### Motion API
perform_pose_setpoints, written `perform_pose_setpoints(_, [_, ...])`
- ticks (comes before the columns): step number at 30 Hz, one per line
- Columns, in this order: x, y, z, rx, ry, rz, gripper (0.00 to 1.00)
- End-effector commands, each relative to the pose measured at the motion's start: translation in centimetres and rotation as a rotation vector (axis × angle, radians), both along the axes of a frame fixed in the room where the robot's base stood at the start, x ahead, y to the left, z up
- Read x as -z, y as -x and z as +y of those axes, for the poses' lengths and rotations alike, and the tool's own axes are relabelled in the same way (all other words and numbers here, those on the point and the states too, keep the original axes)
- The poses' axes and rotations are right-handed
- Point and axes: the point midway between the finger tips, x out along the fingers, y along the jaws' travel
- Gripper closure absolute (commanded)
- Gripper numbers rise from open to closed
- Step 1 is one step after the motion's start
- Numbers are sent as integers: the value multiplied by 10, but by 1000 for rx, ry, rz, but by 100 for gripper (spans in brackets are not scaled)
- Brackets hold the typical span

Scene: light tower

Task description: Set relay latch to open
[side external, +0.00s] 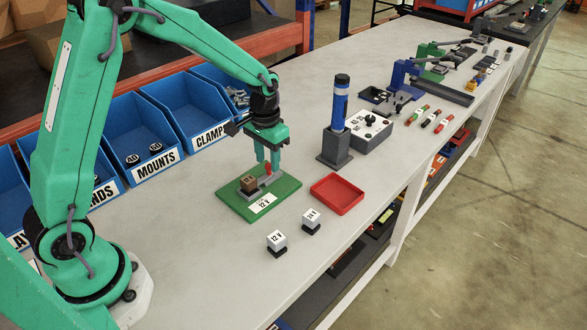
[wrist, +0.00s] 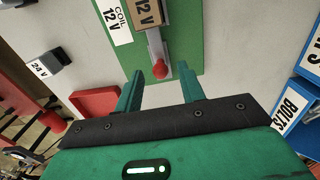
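The relay latch shows as a grey metal bracket (side external: 265,184) with a red-tipped lever (side external: 268,168) on a green board (side external: 284,192). A brown relay block (side external: 249,183) sits at the left end of the bracket, by a "COIL 12 V" label. My gripper (side external: 268,163) points down over the lever end. In the wrist view the two fingers of my gripper (wrist: 160,72) are apart, with the red knob (wrist: 160,69) in line with the gap between their tips. I cannot tell whether a finger touches the knob. Whether the latch is open or closed is unclear.
A red tray (side external: 338,194) lies right of the board. Small blocks labelled 12 V (side external: 277,241) and 24 V (side external: 311,220) stand in front. A blue light tower (side external: 340,103) rises from a dark stand behind the tray. Blue bins (side external: 139,140) line the back-left edge.

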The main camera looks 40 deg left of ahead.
Motion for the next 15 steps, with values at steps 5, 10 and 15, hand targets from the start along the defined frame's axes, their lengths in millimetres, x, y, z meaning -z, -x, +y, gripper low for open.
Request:
perform_pose_setpoints(5, [8,0,0,0,0,1,61])
perform_pose_setpoints(10, [8,0,0,0,0,0,61])
perform_pose_setpoints(15, [8,0,0,0,0,0,76])
